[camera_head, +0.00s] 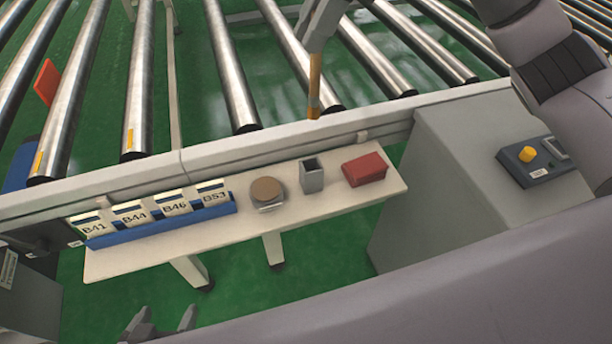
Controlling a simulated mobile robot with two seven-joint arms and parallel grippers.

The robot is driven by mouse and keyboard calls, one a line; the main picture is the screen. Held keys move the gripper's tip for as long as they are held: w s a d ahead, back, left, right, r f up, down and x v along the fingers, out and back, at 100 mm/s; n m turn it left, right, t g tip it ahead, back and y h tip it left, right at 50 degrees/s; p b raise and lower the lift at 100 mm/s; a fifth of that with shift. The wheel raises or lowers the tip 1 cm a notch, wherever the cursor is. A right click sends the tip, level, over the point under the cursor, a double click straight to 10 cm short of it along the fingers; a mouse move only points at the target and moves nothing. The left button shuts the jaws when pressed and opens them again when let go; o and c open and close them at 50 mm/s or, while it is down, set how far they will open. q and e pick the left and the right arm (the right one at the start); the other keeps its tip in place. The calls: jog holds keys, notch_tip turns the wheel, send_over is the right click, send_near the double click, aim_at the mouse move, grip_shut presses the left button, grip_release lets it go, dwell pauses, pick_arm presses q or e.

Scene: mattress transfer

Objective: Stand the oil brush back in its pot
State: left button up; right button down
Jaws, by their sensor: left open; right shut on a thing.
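The oil brush (314,85) has a slim orange-brown handle and hangs roughly upright, low end down, in front of the rollers and the rail top. My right gripper (317,46) is shut on the upper part of it. The pot, a small grey square open-topped holder (312,178), stands upright on the narrow shelf (345,196), below the brush in the picture and apart from it. My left gripper (160,328) is open and empty at the bottom edge, below the shelf; part of it is cut off.
A round brown-topped item (267,190) stands left of the pot, a red block (364,169) right of it. A blue rack (160,226) holds several labelled cards. A rail (230,148) runs behind the shelf; metal rollers (222,65) lie beyond. A grey cabinet (440,185) stands right.

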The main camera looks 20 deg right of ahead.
aim_at(319, 96)
jog(key=shift+w+a+r+m, duration=0.15)
jog(key=shift+w+r+m, duration=0.05)
jog(key=shift+r+m, duration=0.25)
notch_tip(319, 96, down, 15)
jog(key=shift+f+b, duration=0.1)
jog(key=shift+b, duration=0.45)
notch_tip(319, 96, down, 4)
jog(key=shift+f, duration=0.15)
jog(key=shift+f+b, duration=0.25)
jog(key=shift+b, duration=0.05)
jog(key=c, duration=1.1)
grip_release()
jog(key=shift+r, duration=0.1)
jog(key=shift+o, duration=0.2)
jog(key=shift+r, duration=0.1)
